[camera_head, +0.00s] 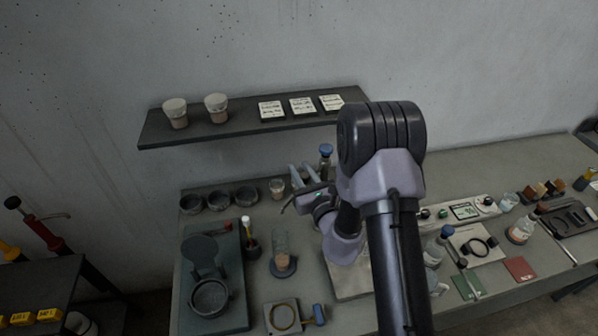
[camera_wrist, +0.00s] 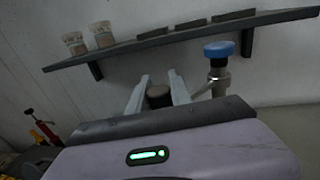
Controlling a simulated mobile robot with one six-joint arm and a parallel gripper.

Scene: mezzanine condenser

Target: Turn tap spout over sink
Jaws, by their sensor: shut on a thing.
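The tap (camera_head: 325,165), with a blue knob on a pale metal body, stands at the back of the bench near the wall. It also shows in the wrist view (camera_wrist: 219,75), right of my fingers. A thin pale spout (camera_wrist: 203,90) runs left from its body toward my right finger. My gripper (camera_head: 303,176) is beside the tap on its left, and in the wrist view its two pale fingers (camera_wrist: 159,86) are shut on the spout, whose gripped part is mostly hidden. A dark rounded thing shows between the fingers. I cannot make out a sink; my arm covers the bench there.
A dark wall shelf (camera_head: 240,122) with two cups and several cards hangs above the bench. Dark bowls (camera_head: 218,200), a small beaker (camera_head: 277,188) and a glass cylinder (camera_head: 281,250) stand to the left. Bottles and instruments crowd the right side.

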